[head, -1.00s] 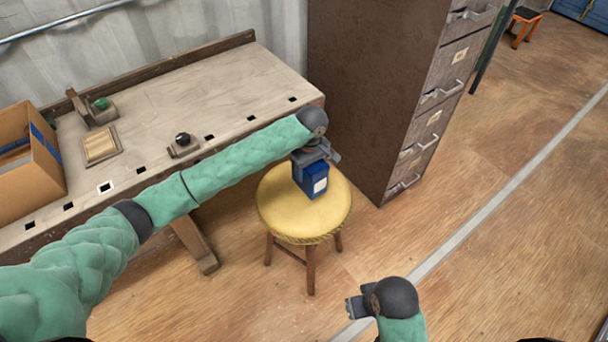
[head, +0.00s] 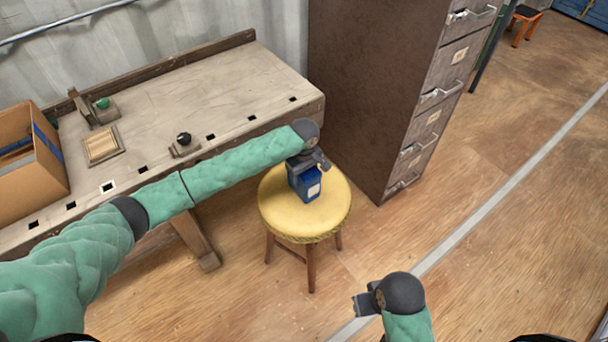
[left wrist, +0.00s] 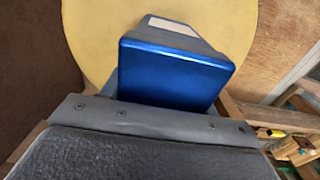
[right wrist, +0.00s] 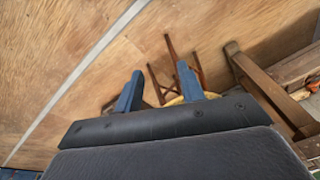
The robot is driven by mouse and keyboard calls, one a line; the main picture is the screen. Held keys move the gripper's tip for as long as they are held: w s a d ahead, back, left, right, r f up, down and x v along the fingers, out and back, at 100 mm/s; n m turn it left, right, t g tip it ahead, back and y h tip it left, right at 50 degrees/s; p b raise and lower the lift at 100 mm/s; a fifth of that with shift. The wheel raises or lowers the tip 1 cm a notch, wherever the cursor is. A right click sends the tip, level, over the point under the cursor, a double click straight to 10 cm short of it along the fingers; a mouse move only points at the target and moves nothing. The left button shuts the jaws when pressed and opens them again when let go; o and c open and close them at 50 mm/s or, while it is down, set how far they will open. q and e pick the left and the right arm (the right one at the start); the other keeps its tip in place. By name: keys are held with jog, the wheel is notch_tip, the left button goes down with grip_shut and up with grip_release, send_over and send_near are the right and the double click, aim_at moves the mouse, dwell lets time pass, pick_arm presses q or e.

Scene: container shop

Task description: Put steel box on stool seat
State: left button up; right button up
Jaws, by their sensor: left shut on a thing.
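The steel box (head: 303,186) is dark blue with a pale label and looks upright over the yellow stool seat (head: 285,222). My left gripper (head: 312,163) is shut on the top of the box. In the left wrist view the blue box (left wrist: 175,72) fills the space beyond the gripper, with the yellow seat (left wrist: 95,30) behind it. I cannot tell whether the box's base touches the seat. My right gripper (head: 366,303) is empty and low over the floor; its fingers (right wrist: 159,78) stand apart in the right wrist view.
A wooden workbench (head: 230,85) stands left of the stool, holding a cardboard box (head: 35,175) and small tools. A brown filing cabinet (head: 375,90) stands close behind the stool on the right. The floor at right is clear.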

pick_arm(q)
jog(key=o, duration=1.4)
